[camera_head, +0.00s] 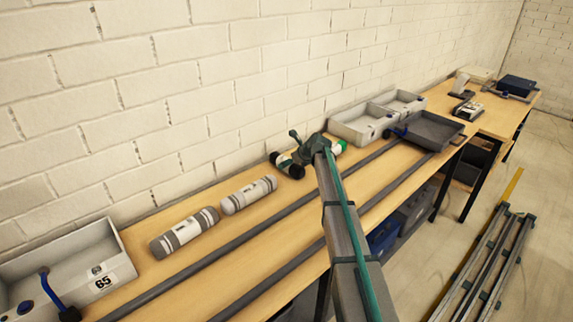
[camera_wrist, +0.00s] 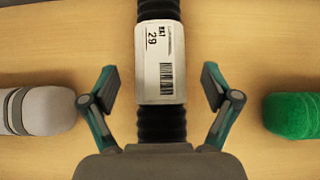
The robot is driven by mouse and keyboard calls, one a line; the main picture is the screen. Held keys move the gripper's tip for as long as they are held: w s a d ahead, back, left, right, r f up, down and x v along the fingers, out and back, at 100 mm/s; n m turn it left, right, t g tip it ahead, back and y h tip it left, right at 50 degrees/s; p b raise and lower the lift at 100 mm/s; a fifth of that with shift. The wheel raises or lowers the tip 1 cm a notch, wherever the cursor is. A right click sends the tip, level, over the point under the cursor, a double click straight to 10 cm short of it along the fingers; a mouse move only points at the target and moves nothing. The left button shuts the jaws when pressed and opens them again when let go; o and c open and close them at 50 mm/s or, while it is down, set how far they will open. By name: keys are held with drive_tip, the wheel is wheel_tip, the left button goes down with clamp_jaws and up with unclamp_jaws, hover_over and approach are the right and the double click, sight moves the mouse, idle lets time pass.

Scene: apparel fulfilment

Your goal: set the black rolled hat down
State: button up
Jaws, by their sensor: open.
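The black rolled hat (camera_wrist: 161,125) has a white label with a barcode and "29". In the wrist view it runs top to bottom through the middle, over the wooden table top (camera_wrist: 60,40). My gripper (camera_wrist: 160,78) is open, with one finger on each side of the hat and a visible gap on both sides. In the head view the hat (camera_head: 286,163) lies on the table near the wall, partly hidden by my gripper (camera_head: 308,148). Its underside is hidden.
A grey striped roll (camera_wrist: 40,111) lies left of the hat and a green roll (camera_wrist: 292,115) lies right. Grey bins (camera_head: 362,125) stand to the right and a bin marked 65 (camera_head: 100,266) at left. Dark rails (camera_head: 240,220) run along the table.

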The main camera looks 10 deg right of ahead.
drive_tip(key=shift+x, duration=1.4)
drive_tip(key=shift+r, duration=0.1)
drive_tip(key=c, duration=1.4)
drive_tip(key=shift+r, duration=0.1)
